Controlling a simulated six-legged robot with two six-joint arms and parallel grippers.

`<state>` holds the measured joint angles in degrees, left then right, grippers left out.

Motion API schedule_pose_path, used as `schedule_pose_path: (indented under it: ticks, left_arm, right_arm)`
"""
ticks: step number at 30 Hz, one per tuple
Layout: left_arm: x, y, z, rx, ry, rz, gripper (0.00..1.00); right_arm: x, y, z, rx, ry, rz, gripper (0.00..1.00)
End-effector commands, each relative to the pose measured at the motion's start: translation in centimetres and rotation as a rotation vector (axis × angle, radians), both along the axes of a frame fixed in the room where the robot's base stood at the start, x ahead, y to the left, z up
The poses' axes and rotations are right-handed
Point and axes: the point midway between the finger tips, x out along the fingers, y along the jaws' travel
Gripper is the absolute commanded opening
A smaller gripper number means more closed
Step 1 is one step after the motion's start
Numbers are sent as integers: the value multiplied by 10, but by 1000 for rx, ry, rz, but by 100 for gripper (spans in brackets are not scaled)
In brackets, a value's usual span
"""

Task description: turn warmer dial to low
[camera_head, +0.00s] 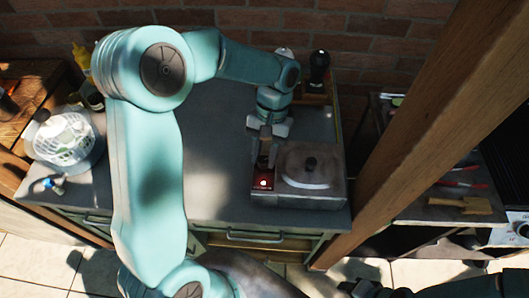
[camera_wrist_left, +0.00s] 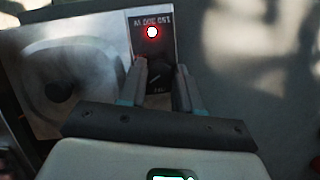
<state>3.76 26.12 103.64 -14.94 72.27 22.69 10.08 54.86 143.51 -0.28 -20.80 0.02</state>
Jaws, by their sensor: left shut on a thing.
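The warmer (camera_head: 325,191) is a grey box with a lid and a dark knob, at the right front of the table in the head view. Its dark control panel (camera_head: 262,183) has a lit red light, which also shows in the left wrist view (camera_wrist_left: 152,32). The dark dial (camera_wrist_left: 158,80) sits on this panel below lettering that I cannot read. My left gripper (camera_head: 265,150) reaches down over the panel. In the left wrist view its fingers (camera_wrist_left: 162,68) stand either side of the dial, shut on it. The dial's pointer setting is unclear. My right gripper is not recognisable in view.
A white basket (camera_head: 65,138) stands at the table's left end. A wooden caddy (camera_head: 318,92) with dark-topped bottles stands behind the warmer. A wooden post (camera_head: 420,130) rises close to the warmer's right. The grey tabletop (camera_head: 220,165) left of the warmer is clear.

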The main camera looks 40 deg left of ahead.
Motion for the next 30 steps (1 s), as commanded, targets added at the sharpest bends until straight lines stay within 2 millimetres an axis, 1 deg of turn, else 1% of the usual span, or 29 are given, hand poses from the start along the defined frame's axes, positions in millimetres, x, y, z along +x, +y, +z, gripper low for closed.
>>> schedule_pose_path:
  ticks: [1, 8, 9, 11, 20, 23, 26, 29, 30]
  left_arm:
    - [2, 1, 2, 2, -10, 0, 3]
    - [2, 1, 2, 2, -10, 1, 3]
    - [2, 1, 2, 2, -10, 1, 36]
    - [2, 1, 2, 2, -10, 1, 56]
    - [1, 0, 1, 1, -4, 1, 57]
    - [4, 1, 7, 2, -5, 1, 57]
    - [11, 3, 22, 2, -7, 1, 57]
    - [21, 5, 46, 1, -10, 2, 57]
    - [24, 6, 56, 1, -9, 1, 57]
  right_arm:
    - [0, 0, 0, 0, 0, 0, 43]
    - [0, 0, 0, 0, 0, 0, 43]
    - [0, 0, 0, 0, 0, 0, 43]
    - [0, 0, 0, 0, 0, 0, 43]
    - [0, 0, 0, 0, 0, 0, 43]
    - [0, 0, -1, 0, 0, 0, 43]
    - [0, 0, -3, 0, 0, 0, 43]
    - [0, 0, -5, 0, 0, 0, 43]
    - [0, 0, -6, 0, 0, 0, 43]
